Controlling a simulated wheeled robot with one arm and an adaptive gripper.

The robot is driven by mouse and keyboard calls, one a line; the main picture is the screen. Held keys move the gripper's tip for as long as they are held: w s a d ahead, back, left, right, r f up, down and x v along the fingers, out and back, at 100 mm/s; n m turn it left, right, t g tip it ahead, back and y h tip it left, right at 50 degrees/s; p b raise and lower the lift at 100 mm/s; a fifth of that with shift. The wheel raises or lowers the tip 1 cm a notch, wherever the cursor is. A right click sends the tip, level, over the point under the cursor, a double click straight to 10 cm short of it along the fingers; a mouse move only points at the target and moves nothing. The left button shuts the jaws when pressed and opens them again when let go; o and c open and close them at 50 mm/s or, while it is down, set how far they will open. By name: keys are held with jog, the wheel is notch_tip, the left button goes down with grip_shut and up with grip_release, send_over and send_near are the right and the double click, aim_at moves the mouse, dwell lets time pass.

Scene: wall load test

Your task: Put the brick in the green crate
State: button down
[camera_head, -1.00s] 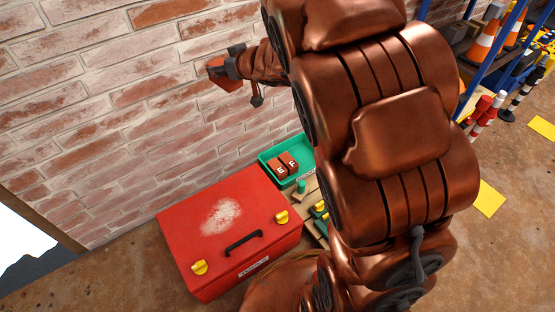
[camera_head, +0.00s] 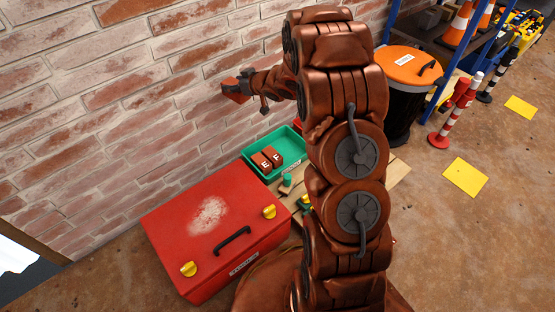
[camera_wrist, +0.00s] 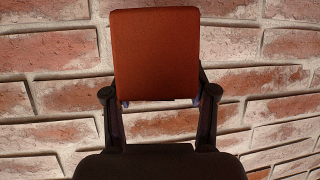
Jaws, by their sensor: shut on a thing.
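An orange-red brick (camera_wrist: 155,55) is between the fingers of my gripper (camera_wrist: 160,100) in the wrist view, with the brick wall behind it. In the head view the brick (camera_head: 236,90) shows at the end of my gripper (camera_head: 247,84), in front of the wall and above the crate's far side. The green crate (camera_head: 290,168) stands low beside the wall, right of the red box. Two bricks marked E (camera_head: 261,163) and F (camera_head: 272,157) lie side by side in it. Part of the crate's right side is hidden behind my arm.
A red box (camera_head: 185,215) with yellow latches and a black handle stands at the front left. Small tools (camera_head: 287,182) lie on a wooden board by the crate. An orange-lidded bin (camera_head: 413,66), bollards (camera_head: 455,112) and shelving are at the right.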

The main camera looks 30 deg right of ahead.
jog(key=s+d+f+m+h+b, duration=0.1)
jog(key=s+d+f, duration=0.2)
jog(key=d+f, duration=0.85)
jog(key=s+d+f+m+h+b, duration=0.1)
jog(key=s+d+f, duration=0.2)
jog(key=d+f, duration=0.9)
jog(key=shift+t, duration=0.3)
jog(key=a+f+b, duration=0.1)
jog(key=f, duration=0.3)
jog(key=a+f+b, duration=0.1)
jog(key=f, duration=0.4)
jog(key=a+f+b, duration=0.1)
jog(key=f+b, duration=0.1)
jog(key=f, duration=0.2)
jog(key=shift+f, duration=0.4)
jog(key=c, duration=0.6)
grip_release()
jog(key=shift+c, duration=0.2)
jog(key=shift+r, duration=0.1)
